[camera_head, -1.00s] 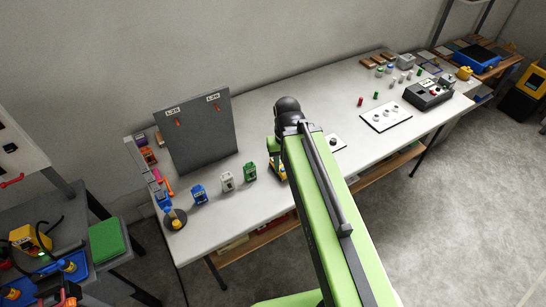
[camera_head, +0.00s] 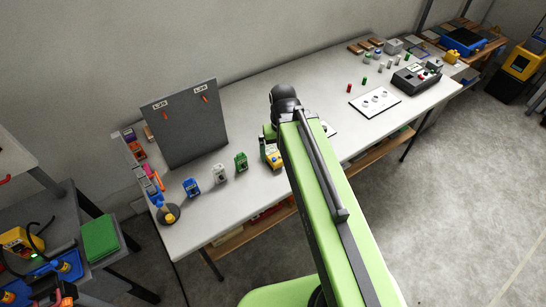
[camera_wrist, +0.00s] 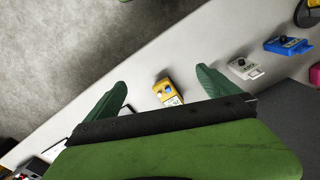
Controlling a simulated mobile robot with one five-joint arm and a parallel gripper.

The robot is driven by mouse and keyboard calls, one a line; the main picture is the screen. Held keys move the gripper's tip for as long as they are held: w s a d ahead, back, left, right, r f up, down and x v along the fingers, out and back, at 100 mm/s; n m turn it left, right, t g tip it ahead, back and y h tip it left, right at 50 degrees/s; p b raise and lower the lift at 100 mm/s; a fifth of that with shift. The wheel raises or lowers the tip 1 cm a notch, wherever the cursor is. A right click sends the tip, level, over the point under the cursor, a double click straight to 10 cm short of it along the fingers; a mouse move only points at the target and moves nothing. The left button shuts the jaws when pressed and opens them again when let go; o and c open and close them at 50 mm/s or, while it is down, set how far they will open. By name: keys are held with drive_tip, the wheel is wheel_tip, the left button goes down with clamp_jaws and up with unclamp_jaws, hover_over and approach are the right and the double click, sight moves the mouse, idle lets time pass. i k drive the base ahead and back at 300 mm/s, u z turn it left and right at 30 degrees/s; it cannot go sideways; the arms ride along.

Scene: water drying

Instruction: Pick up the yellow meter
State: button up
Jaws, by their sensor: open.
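The yellow meter (camera_head: 273,158) stands on the light grey workbench, partly hidden by my arm. In the wrist view the yellow meter (camera_wrist: 166,91) shows whole, with a blue spot and a pale display. My gripper (camera_wrist: 163,78) is open, its two green fingers apart. The meter appears in the gap between the fingers, touching neither. In the head view my gripper (camera_head: 268,140) is mostly hidden by my arm, close by the meter.
A green meter (camera_head: 240,162), a grey meter (camera_head: 219,174) and a blue meter (camera_head: 191,187) stand in a row left of the yellow one. A dark upright panel (camera_head: 187,122) stands behind them. A white plate (camera_head: 375,102) lies on the bench to the right.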

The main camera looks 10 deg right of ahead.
sight(271, 152)
drive_tip(key=z, duration=0.05)
drive_tip(key=k, duration=1.4)
drive_tip(key=u, duration=0.8)
drive_tip(key=i, duration=1.5)
drive_tip(key=u, duration=0.05)
